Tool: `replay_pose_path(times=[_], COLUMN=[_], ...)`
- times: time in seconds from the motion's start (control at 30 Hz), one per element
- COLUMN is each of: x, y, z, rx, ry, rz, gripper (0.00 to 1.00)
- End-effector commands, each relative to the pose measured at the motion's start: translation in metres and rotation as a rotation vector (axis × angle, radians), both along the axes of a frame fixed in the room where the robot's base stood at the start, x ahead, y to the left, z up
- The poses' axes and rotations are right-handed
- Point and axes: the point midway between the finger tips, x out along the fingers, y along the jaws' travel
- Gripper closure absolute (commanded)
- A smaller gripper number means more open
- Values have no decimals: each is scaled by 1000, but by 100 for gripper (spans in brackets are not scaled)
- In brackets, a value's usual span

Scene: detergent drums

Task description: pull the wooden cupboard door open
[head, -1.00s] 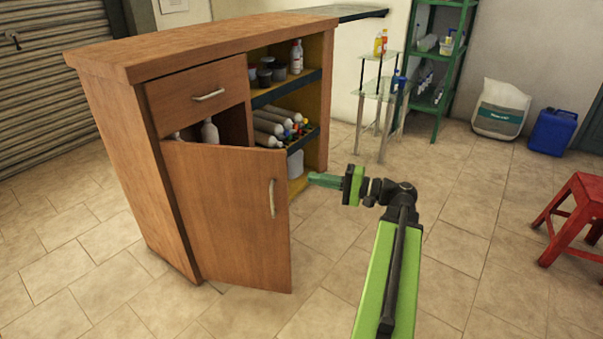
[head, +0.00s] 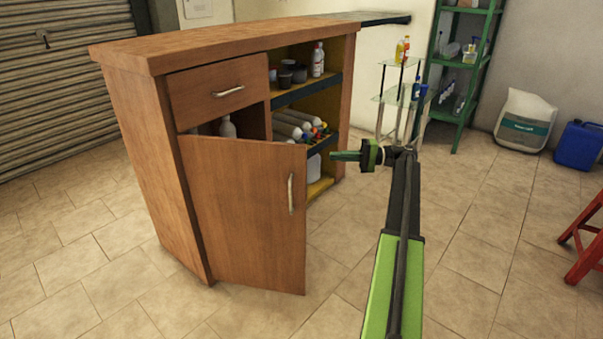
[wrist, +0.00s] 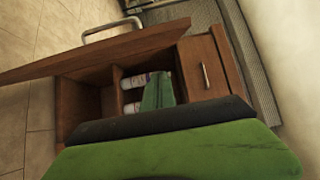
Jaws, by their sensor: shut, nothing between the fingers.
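The wooden cupboard door (head: 246,215) stands partly open, swung out from the cupboard (head: 150,170) below its drawer (head: 220,92). Its metal handle (head: 291,192) is on the free edge side. My gripper (head: 335,156) is shut and empty, to the right of the door's free edge and apart from the handle. In the wrist view the gripper fingers (wrist: 158,92) point towards the cupboard's interior. The door (wrist: 100,55) shows there edge-on, with its handle (wrist: 113,30) on the far side. Much of the door's hinge side is hidden in the wrist view.
Open shelves at the cupboard's right hold bottles (head: 318,60), tubs and rolls (head: 295,122). A glass stand (head: 388,98), green rack (head: 462,90), white sack (head: 525,121), blue canister (head: 580,145) and red stool (head: 585,240) stand to the right. Tiled floor before the door is clear.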

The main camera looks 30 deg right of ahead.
Motion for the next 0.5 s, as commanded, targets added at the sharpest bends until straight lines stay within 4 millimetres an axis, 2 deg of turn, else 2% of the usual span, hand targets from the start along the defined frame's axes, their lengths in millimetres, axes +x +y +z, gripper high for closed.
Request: replay_pose_path(times=[0.03, 0.3, 0.5], x=[9, 14, 33], y=[6, 23, 56], z=[-11, -8, -8], rx=[0, 0, 0], ry=[0, 0, 0], rz=[14, 21, 22], gripper=[100, 100, 100])
